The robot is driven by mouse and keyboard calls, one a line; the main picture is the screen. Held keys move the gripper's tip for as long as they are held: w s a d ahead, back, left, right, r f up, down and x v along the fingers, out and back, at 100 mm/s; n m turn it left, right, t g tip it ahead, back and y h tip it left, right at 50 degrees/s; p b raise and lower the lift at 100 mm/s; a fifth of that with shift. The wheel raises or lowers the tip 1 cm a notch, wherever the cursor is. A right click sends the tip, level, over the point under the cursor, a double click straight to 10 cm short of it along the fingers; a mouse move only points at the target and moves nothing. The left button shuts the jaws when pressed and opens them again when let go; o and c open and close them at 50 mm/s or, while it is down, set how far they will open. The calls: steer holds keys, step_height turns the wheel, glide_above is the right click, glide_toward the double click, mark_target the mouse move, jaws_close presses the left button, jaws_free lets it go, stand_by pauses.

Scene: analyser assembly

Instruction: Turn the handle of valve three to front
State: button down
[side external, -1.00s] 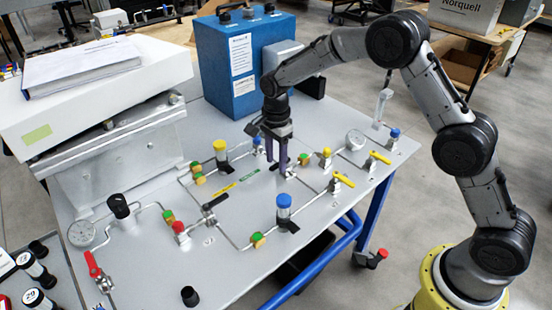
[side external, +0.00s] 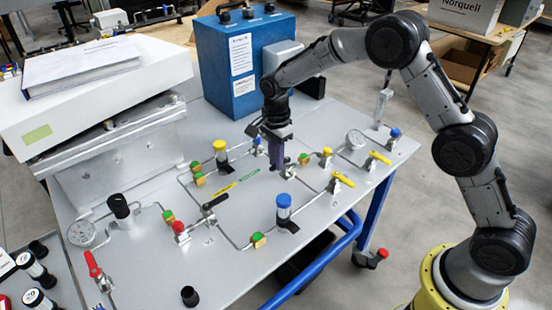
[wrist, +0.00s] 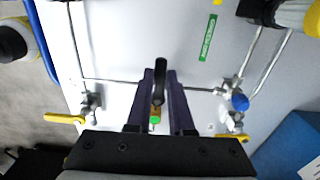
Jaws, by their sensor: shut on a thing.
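My gripper (wrist: 160,78) points down at the panel, with its two dark purple fingers close together around a black valve handle (wrist: 159,88). A small green part (wrist: 155,117) shows just below this handle, between the fingers. In the side view my gripper (side external: 277,168) is low over the back middle of the panel (side external: 322,228), and its fingers hide most of the valve. No number is readable on this valve, so I cannot confirm that it is valve three.
A blue-knobbed fitting (wrist: 240,102) and a yellow-handled valve (wrist: 65,118) flank my gripper. A blue-capped filter (side external: 284,205) and a yellow-capped filter (side external: 220,150) stand up nearby. A blue box (side external: 243,65) stands behind. Thin pipes cross the panel.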

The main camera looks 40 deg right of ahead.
steer(key=n, duration=0.1)
steer(key=s+n, duration=0.1)
steer(key=n, duration=0.2)
steer(key=shift+s+d+n, duration=0.15)
steer(key=shift+s+n, duration=0.1)
steer(key=shift+n, duration=0.05)
steer(key=n, duration=0.2)
steer(key=s+d+n, duration=0.1)
steer(key=n, duration=0.1)
steer(key=shift+s, duration=0.15)
steer(key=n, duration=0.2)
steer(key=d+n, duration=0.1)
steer(key=n, duration=0.1)
steer(key=s+n, duration=0.1)
steer(key=shift+d+n, duration=0.3)
steer(key=shift+n, duration=0.1)
steer(key=shift+d+r+n, duration=0.1)
steer(key=shift+d+n, duration=0.2)
steer(key=shift+n, duration=0.55)
steer(key=shift+d+n, duration=0.25)
steer(key=shift+n, duration=0.6)
steer(key=c, duration=0.8)
jaws_free()
step_height(320, 180, up, 14)
